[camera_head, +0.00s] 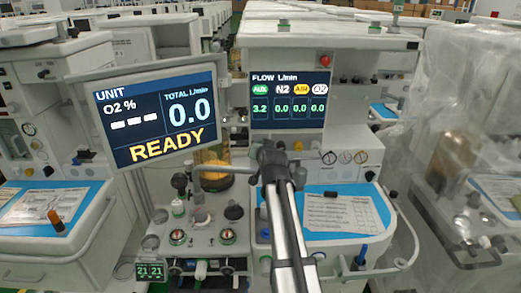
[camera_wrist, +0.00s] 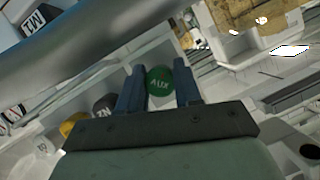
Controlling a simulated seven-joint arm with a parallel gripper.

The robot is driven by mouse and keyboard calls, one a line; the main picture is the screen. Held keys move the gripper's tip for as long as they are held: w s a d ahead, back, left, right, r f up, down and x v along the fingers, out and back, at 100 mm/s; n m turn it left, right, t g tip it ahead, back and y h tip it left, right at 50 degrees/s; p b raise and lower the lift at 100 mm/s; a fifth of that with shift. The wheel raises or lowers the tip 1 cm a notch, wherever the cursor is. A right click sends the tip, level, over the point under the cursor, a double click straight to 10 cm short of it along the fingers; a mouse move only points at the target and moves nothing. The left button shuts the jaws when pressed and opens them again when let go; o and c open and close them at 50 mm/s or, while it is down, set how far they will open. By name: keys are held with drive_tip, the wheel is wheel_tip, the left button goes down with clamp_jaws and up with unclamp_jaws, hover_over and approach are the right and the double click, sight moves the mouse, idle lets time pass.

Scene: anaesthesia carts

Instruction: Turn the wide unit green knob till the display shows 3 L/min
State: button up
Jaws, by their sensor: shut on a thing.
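The green knob marked AUX (camera_wrist: 159,80) sits between the two blue-grey fingers of my gripper (camera_wrist: 160,92) in the wrist view. The fingers are closed on its sides. In the head view, my own arm covers the knob and my gripper. The flow display (camera_head: 288,101) on the wide unit (camera_head: 315,42) reads 3.2 under the green AUX label and 0.0 under N2, AIR and O2.
Beside the green knob are a dark grey knob (camera_wrist: 103,105), a yellow knob (camera_wrist: 70,124) and a white knob (camera_wrist: 43,147). A large screen (camera_head: 156,115) at left reads READY and total 0.0. Plastic sheeting (camera_head: 435,110) hangs at right.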

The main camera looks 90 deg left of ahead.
idle(0.3)
drive_tip(key=o, duration=1)
drive_tip(key=shift+o, duration=0.2)
drive_tip(key=shift+d, duration=0.1)
drive_tip(key=v, duration=1.3)
drive_tip(key=shift+d, duration=0.3)
drive_tip(key=shift+r, duration=0.15)
